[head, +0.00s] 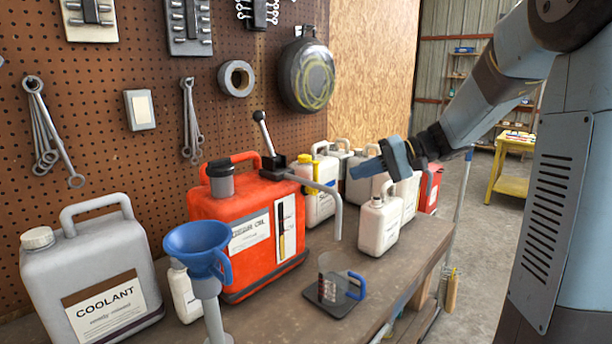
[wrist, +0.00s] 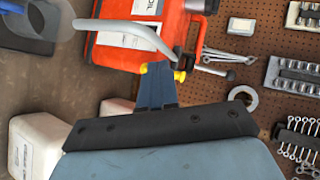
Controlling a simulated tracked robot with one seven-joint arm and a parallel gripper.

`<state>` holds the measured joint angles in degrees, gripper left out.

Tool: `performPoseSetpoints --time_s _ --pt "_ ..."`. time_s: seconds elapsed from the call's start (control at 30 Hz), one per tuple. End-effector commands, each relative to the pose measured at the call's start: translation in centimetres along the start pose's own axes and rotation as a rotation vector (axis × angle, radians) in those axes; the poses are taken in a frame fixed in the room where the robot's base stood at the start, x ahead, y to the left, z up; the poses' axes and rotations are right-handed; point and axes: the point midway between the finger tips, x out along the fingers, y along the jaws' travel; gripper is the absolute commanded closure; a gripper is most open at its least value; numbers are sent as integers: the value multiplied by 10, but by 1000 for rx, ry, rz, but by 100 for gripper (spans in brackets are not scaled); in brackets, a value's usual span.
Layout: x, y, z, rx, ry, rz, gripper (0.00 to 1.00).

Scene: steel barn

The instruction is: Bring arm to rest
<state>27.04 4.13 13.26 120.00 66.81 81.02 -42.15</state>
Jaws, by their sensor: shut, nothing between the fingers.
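My arm reaches in from the upper right of the head view. My gripper (head: 366,167) hangs in the air above the right part of the workbench (head: 392,277), pointing left. Its blue-grey fingers also show in the wrist view (wrist: 157,70), together, shut and empty. In the head view it is in front of the white jugs at the back, above a small white jug (head: 379,224). I cannot tell the exact gap. The red oil can (head: 204,207) with its pump and curved spout stands to the left of the gripper.
A grey coolant jug (head: 90,244), a blue funnel (head: 196,245) and a clear measuring cup (head: 330,281) on a dark mat stand on the bench. A pegboard (head: 110,105) with wrenches rises behind. The floor right of the bench is open, with a yellow table (head: 512,180) farther back.

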Motion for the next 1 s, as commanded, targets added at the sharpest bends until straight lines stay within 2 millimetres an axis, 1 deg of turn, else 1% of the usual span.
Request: performPoseSetpoints --time_s 0.03,0.2,0.43,0.57,0.7,0.9,1.0 --pt "5 -4 16 -4 -20 60 100" --pt "10 -3 66 0 -65 266 100" --pt "1 2 125 -23 -66 532 100" --pt "-11 7 154 -50 -41 670 100" --pt "-27 12 182 -89 7 805 100" --pt "-53 19 215 -162 104 969 100" --pt "-66 22 227 -201 158 1032 100"
